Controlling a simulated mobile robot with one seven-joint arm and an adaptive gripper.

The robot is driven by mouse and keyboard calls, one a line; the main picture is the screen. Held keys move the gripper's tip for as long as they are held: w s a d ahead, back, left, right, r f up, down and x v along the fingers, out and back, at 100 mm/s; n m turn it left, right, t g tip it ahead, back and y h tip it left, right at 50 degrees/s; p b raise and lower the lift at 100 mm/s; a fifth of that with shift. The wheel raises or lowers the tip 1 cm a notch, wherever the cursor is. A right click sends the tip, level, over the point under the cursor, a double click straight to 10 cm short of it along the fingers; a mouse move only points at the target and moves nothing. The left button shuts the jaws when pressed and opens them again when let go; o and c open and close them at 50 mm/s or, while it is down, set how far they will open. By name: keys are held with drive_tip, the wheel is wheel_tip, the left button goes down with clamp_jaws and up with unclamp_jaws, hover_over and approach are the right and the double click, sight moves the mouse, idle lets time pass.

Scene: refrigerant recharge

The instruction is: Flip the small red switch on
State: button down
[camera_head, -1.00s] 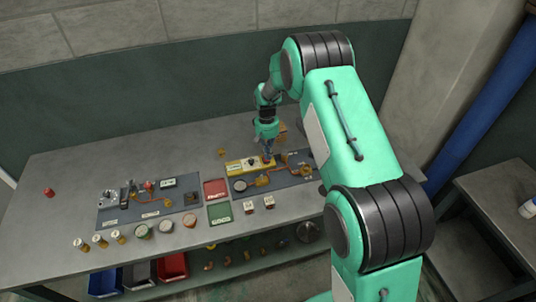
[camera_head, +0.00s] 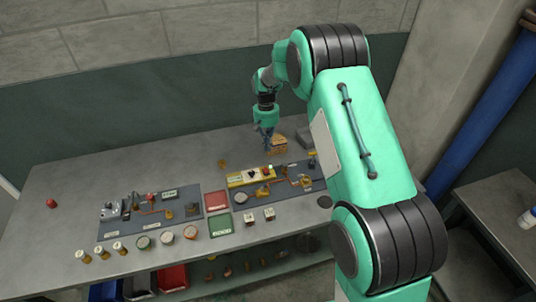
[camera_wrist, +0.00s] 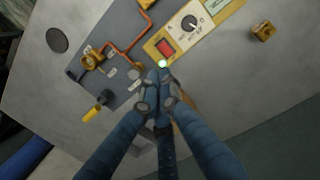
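The small red switch (camera_wrist: 165,46) sits in the yellow panel (camera_wrist: 208,20) in the wrist view, beside a dial with a black knob (camera_wrist: 190,23). A small light (camera_wrist: 162,64) at the panel's near end glows green. My gripper (camera_wrist: 158,74) has its blue fingers drawn together and shows nothing between them. Its tips appear just below the green light and the switch in the picture, apart from the switch. In the head view my gripper (camera_head: 268,147) hangs behind the yellow panel (camera_head: 245,178). Which way the switch is tipped is too small to tell.
Copper piping (camera_wrist: 128,45), a brass fitting (camera_wrist: 92,58) and a black valve with a yellow end (camera_wrist: 101,101) lie beside the panel. A second station (camera_head: 150,211) stands left, with red (camera_head: 217,201) and green (camera_head: 220,226) trays between.

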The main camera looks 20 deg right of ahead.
drive_tip(key=shift+w+r, duration=0.15)
drive_tip(key=shift+r, duration=0.9)
drive_tip(key=s+a+r+t+b, duration=0.1)
drive_tip(key=s+r+t, duration=0.1)
drive_tip(key=s+r, duration=0.85)
drive_tip(key=s+a+r+t+b, duration=0.1)
drive_tip(key=s+r+b, duration=0.1)
drive_tip(key=s+r, duration=0.85)
drive_tip(key=s+r+t+b, duration=0.1)
drive_tip(key=s+r+t, duration=0.1)
drive_tip(key=s, duration=1.1)
drive_tip(key=s+r+t+b, duration=0.1)
drive_tip(key=s+r, duration=0.1)
drive_tip(key=s, duration=1.1)
drive_tip(key=shift+a+t+b, duration=0.3)
drive_tip(key=shift+a+t, duration=0.1)
